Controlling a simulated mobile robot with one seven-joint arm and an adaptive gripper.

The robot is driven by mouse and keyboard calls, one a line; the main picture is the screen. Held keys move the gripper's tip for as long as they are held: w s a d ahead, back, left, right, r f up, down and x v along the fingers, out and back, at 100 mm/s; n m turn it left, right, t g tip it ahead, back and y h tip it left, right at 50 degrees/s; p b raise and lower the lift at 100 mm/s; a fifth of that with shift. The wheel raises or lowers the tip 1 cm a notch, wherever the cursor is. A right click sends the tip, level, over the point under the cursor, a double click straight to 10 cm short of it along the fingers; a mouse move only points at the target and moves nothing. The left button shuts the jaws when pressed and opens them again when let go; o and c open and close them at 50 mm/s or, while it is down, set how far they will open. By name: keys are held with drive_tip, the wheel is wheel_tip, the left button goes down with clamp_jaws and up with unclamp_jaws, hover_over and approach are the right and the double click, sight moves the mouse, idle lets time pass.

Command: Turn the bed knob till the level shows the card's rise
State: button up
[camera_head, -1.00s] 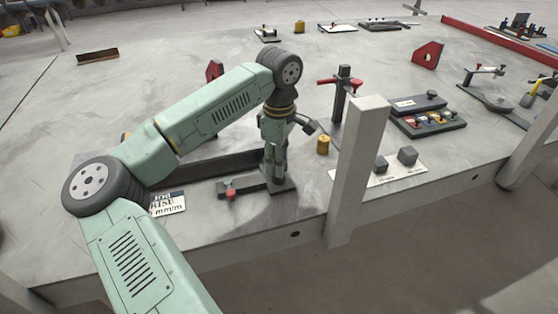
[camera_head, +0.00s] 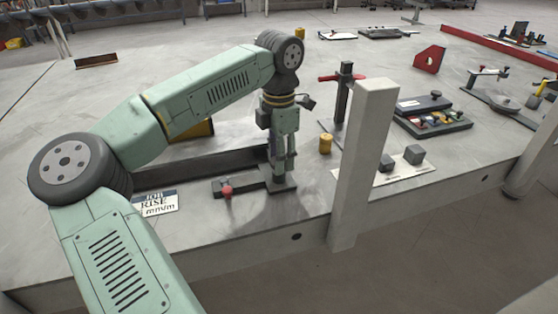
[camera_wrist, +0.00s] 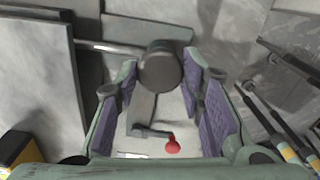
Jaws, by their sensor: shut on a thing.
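A dark round knob (camera_wrist: 160,68) sits between the tips of my gripper (camera_wrist: 162,72) in the wrist view, and the fingers are shut on it. In the head view my gripper (camera_head: 281,172) points down over a small dark base plate (camera_head: 284,187), and its fingers hide the knob. The white card (camera_head: 155,203) lies left of it, with print reading "RISE" and "mm/m"; its figure is too small to read surely. I cannot make out a level or its reading; a yellow-edged block (camera_head: 203,129) is partly hidden behind my arm.
A red ball-ended lever (camera_head: 226,190) stands left of my gripper and also shows in the wrist view (camera_wrist: 172,146). A long dark bar (camera_head: 215,160) lies behind. A brass cylinder (camera_head: 325,144), a dark post with red arms (camera_head: 344,95) and a pale upright (camera_head: 365,165) stand to the right.

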drive_tip(key=n+b, duration=0.2)
drive_tip(key=n, duration=0.4)
drive_tip(key=shift+f, duration=0.1)
drive_tip(key=n+b, duration=0.2)
drive_tip(key=n, duration=0.4)
drive_tip(key=shift+n, duration=0.4)
drive_tip(key=o, duration=1.1)
drive_tip(key=shift+o, duration=0.2)
wheel_tip(320, 180, up, 12)
